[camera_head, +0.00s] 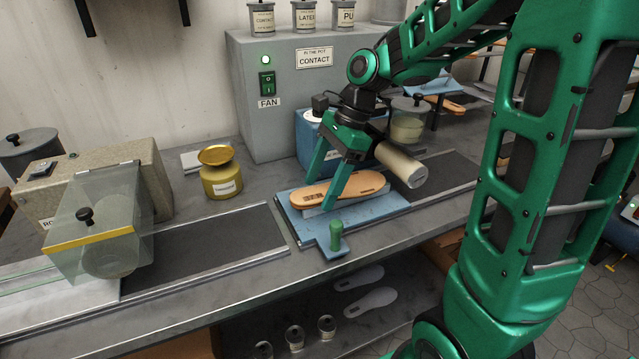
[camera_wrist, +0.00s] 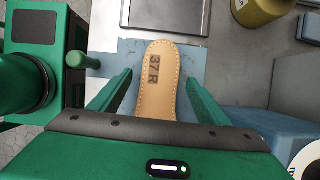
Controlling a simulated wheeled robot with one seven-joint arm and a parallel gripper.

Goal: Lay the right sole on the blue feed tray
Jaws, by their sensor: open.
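The tan right sole (camera_head: 345,189), marked "37R" in the wrist view (camera_wrist: 157,75), lies flat over the blue feed tray (camera_head: 374,212). The tray's blue surface also shows beside the sole in the wrist view (camera_wrist: 130,62). A pale strip shows under the sole in the head view. My gripper (camera_head: 318,192) is open, its two green fingers on either side of the sole. In the wrist view my fingers (camera_wrist: 156,80) stand apart from the sole's edges, with gaps on both sides. The sole's near end is hidden by my gripper body.
A green-knobbed handle (camera_head: 336,235) stands at the tray's front corner. A yellow pot (camera_head: 221,175) and a clear-hooded roller machine (camera_head: 105,225) stand to the left. A grey fan cabinet (camera_head: 290,110) is behind. The dark track (camera_head: 215,248) left of the tray is clear.

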